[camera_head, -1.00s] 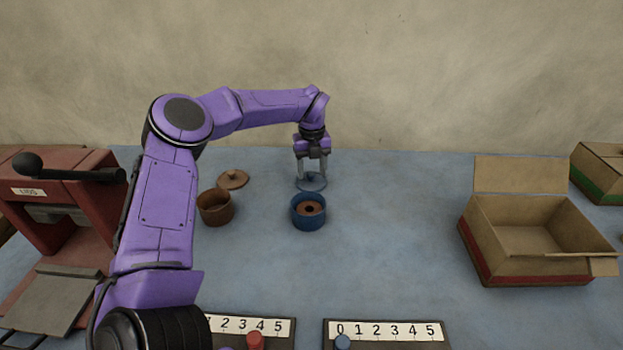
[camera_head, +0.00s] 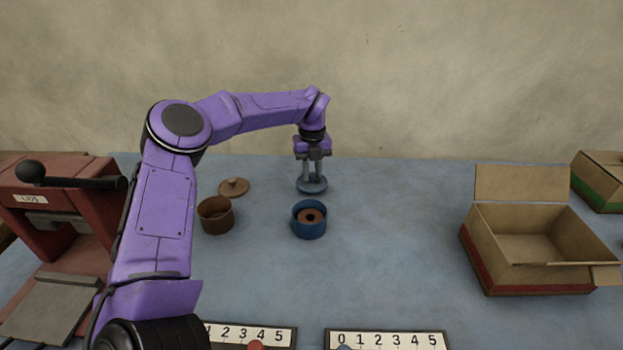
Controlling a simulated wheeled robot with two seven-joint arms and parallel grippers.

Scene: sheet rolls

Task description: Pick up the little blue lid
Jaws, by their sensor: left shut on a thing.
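The little blue lid (camera_head: 312,187) is at the back of the blue table, just behind the round blue pot (camera_head: 309,222). My left gripper (camera_head: 312,178) points straight down over the lid, its fingers close together and shut on the lid's middle. I cannot tell whether the lid touches the table or is slightly above it. The blue pot is open on top, with a brown ring-like thing with a dark centre inside. My right gripper is not in view.
A brown pot (camera_head: 215,217) and brown lid (camera_head: 234,187) stand left of the blue pot. A red lever press (camera_head: 70,200) is at the left. An open cardboard box (camera_head: 535,275) is at the right. Numbered scales (camera_head: 387,341) lie along the front. The table's centre right is clear.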

